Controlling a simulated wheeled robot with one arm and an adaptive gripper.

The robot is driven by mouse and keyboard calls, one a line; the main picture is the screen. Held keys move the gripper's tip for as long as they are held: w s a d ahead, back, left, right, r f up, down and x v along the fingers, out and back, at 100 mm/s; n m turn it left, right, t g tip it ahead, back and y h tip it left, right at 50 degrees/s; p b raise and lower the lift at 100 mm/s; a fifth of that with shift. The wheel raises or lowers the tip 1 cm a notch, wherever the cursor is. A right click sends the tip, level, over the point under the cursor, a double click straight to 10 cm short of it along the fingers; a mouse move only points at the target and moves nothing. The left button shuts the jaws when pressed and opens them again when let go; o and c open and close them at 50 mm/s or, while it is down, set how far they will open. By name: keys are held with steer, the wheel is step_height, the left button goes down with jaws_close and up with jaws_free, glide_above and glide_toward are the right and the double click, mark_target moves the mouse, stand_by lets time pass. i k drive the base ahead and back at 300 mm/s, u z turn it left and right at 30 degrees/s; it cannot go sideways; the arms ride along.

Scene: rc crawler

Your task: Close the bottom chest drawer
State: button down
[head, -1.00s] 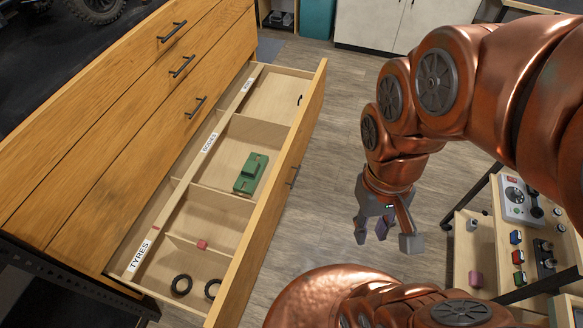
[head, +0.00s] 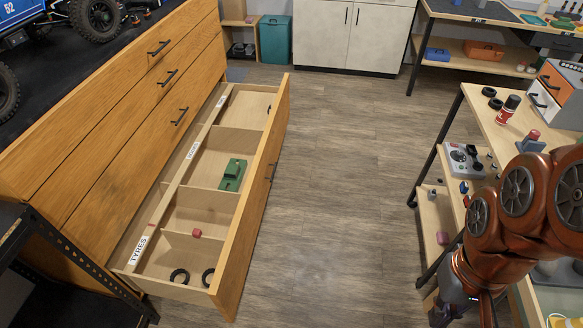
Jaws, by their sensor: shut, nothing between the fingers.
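The bottom chest drawer (head: 262,200) is pulled far out from the wooden chest (head: 120,110) on the left. Inside are labelled compartments with a green block-like part (head: 232,174), a small pink block (head: 196,233) and two black tyres (head: 180,275). The three drawers above it are shut. My gripper (head: 462,318) is at the bottom right, partly cut off by the picture edge, shut and empty. It is well to the right of the drawer and not touching it.
Clear wooden floor (head: 330,170) lies between the drawer and a workbench (head: 500,125) on the right, which bears a control box (head: 466,160) and a red can (head: 508,110). My arm overlaps this bench in the picture. A white cabinet (head: 340,30) and teal bin (head: 275,38) stand behind.

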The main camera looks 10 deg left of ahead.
mark_target(185, 196)
steer(key=u, duration=0.6)
steer(key=i, duration=0.45)
steer(key=u, duration=1.1)
steer(key=i, duration=0.75)
steer(key=u, duration=0.25)
